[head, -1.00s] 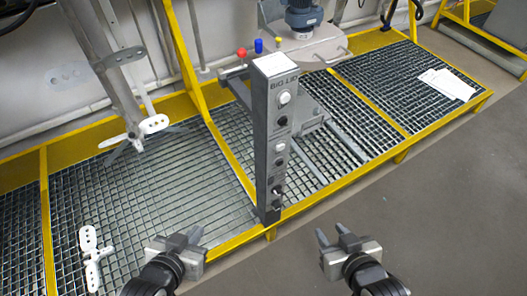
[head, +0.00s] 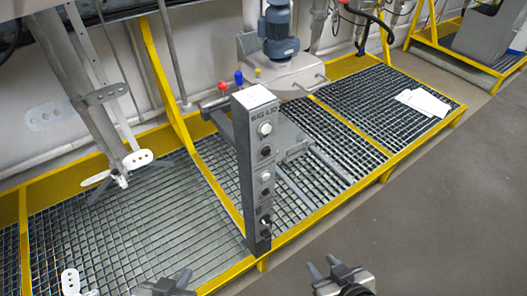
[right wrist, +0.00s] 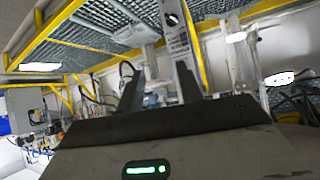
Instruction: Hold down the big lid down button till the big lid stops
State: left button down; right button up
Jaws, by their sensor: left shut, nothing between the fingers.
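A grey control post (head: 252,200) labelled BIG LID stands at the front edge of the grating, in the middle of the head view. Its face carries a white button (head: 264,129) at the top, with a black button (head: 266,152) below it. More buttons sit lower down; which one is lid down is too small to read. My left gripper (head: 180,277) is shut and empty at the bottom edge, left of the post. My right gripper (head: 322,268) is open and empty, right of the post's foot. Both are apart from the post. The right wrist view shows its two spread fingers (right wrist: 160,92).
A round grey lid (head: 290,78) with a blue motor (head: 278,35) is behind the post. A yellow-framed grating platform (head: 120,240) runs across, with white papers (head: 424,102) at right. A slanted grey shaft with paddles (head: 100,95) is at left. The floor (head: 420,220) at right is clear.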

grip_shut()
dwell(1.9)
